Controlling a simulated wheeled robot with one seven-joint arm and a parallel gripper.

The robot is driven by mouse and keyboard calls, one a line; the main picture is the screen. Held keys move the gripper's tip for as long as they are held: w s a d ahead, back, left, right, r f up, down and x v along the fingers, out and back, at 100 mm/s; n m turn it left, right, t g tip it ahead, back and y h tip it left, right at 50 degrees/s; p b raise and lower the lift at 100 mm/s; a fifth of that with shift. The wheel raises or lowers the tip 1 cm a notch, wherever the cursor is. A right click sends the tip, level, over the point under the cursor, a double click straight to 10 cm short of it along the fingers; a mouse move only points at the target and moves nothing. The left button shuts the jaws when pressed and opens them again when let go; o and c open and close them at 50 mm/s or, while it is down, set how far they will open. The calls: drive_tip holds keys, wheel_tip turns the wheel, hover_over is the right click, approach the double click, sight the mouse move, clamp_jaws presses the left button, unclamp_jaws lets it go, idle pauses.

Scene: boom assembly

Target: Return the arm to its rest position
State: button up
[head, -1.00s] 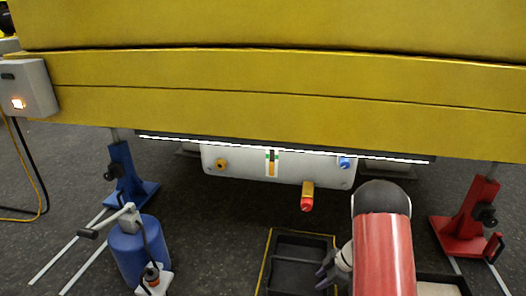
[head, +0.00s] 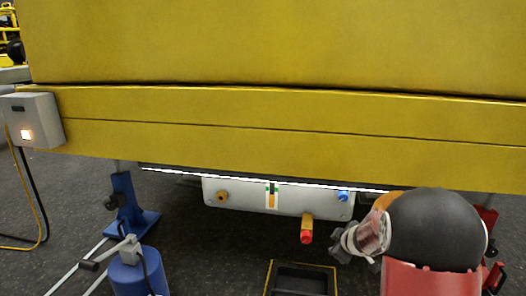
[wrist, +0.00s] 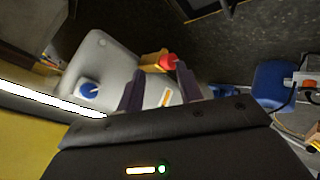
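My gripper (head: 343,246) hangs at the end of my red and black arm, low and right of centre in the head view, just right of the red-tipped yellow fitting (head: 307,230). In the wrist view its two dark fingers (wrist: 160,80) stand apart with nothing held between them. Beyond them are the white tank (wrist: 100,62), the red-ended fitting (wrist: 166,61) and a blue knob (wrist: 89,90). My arm's black joint hides part of the right side in the head view.
The wide yellow boom (head: 270,130) spans the view above the tank. A blue stand (head: 126,205) and blue cylinder (head: 135,272) are at left, with a red stand (head: 490,225) partly hidden at right. A black tray (head: 300,280) lies on the floor below.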

drive_tip(key=s+d+r+m+h+p, duration=0.1)
drive_tip(key=s+r+m+h, duration=0.15)
drive_tip(key=s+r, duration=0.5)
drive_tip(key=s+d+r+m+h+p, duration=0.15)
drive_tip(key=s+r+m, duration=0.25)
drive_tip(key=r, duration=0.6)
drive_tip(key=s+a+r+m+g+y+p, duration=0.1)
drive_tip(key=s+a, duration=0.4)
drive_tip(key=s, duration=0.7)
drive_tip(key=s+a+r+m+g+y+p, duration=0.1)
drive_tip(key=s+a, duration=0.4)
drive_tip(key=s, duration=0.7)
drive_tip(key=shift+s+m+g+y+p, duration=0.2)
drive_tip(key=shift+m+g+y+p, duration=0.3)
drive_tip(key=shift+m, duration=0.55)
drive_tip(key=shift+o, duration=0.3)
